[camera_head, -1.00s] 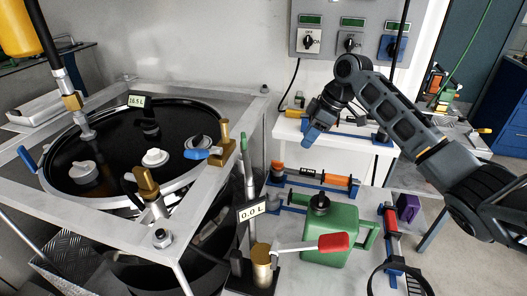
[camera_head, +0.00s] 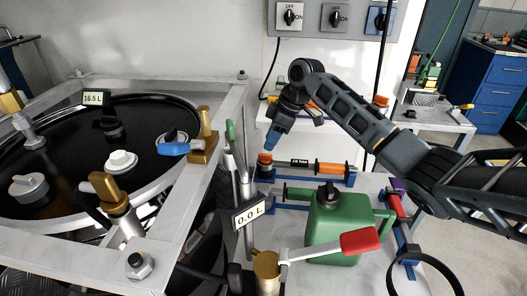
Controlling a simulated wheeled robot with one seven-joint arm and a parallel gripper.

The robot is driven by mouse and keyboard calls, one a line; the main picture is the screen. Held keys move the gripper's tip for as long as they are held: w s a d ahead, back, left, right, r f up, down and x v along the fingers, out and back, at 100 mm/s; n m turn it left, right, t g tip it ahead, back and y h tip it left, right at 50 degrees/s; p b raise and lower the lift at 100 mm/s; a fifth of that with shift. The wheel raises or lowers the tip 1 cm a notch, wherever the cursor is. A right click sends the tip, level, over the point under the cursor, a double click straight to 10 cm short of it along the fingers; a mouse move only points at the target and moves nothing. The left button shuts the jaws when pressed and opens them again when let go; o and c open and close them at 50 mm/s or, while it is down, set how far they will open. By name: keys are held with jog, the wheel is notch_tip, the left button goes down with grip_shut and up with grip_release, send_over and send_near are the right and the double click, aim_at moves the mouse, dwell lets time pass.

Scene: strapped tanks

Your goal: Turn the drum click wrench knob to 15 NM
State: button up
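An orange-and-black click wrench (camera_head: 325,167) lies across blue holders on the bench, behind the green can. A small white-on-black Nm label sits on its middle; its number is too small to read surely. An orange knob (camera_head: 265,158) is at its left end. My gripper (camera_head: 270,143) points down with its blue fingertips just above this knob. I cannot tell whether the fingertips touch it, nor whether they are apart. A second, red wrench (camera_head: 396,206) lies in blue holders at the right, partly hidden by my arm.
A green can (camera_head: 335,226) stands in front of the wrench. A red-handled lever (camera_head: 360,240) and a 0.0 L display (camera_head: 250,213) are before it. The large black drum (camera_head: 60,150) in its grey frame fills the left. A switch panel (camera_head: 335,18) is on the wall.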

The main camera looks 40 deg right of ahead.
aim_at(263, 154)
jog(key=shift+x, duration=2.7)
jog(key=shift+c, duration=0.4)
grip_shut()
